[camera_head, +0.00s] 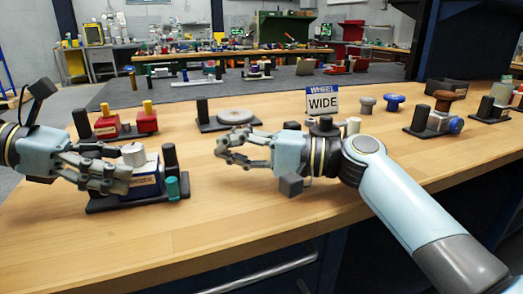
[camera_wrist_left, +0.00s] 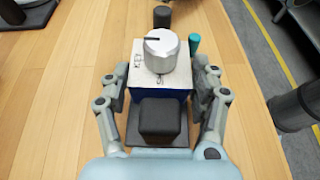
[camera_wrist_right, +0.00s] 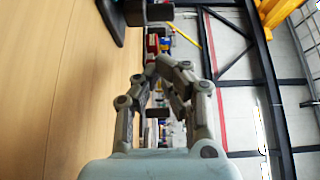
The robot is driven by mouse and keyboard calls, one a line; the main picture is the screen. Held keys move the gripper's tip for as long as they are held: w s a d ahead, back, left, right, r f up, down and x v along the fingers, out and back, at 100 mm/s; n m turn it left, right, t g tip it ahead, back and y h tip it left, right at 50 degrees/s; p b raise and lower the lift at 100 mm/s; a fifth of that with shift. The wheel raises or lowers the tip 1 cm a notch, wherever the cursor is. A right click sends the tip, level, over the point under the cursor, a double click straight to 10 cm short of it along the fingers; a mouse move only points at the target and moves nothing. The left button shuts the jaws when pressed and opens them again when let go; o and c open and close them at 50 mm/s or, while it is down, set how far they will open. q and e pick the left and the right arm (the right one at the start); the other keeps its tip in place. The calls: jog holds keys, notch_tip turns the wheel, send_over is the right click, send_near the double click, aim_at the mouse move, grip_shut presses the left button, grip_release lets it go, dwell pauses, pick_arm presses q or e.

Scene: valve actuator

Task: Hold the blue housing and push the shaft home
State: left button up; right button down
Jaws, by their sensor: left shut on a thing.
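The blue housing (camera_head: 147,184) stands on a dark base plate (camera_head: 100,205) at the left of the bench. In the left wrist view its pale top carries lettering, partly hidden, and the blue side (camera_wrist_left: 176,94) shows below. A silver cylinder (camera_wrist_left: 160,50) with a dark line on its top stands upright on the housing, apparently the shaft. My left gripper (camera_head: 128,178) is shut on the housing, with one finger on each side. My right gripper (camera_head: 222,150) is right of the housing, above the bench, with its fingertips together and nothing visible between them.
Dark posts stand on the base plate, with a teal peg (camera_head: 173,188) at its right end. More parts stand at the right. The front bench is clear.

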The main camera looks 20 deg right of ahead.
pick_arm(q)
jog(key=shift+f, duration=0.15)
pick_arm(e)
jog(key=v, duration=0.7)
pick_arm(q)
jog(key=o, duration=1.7)
jog(key=shift+o, duration=0.2)
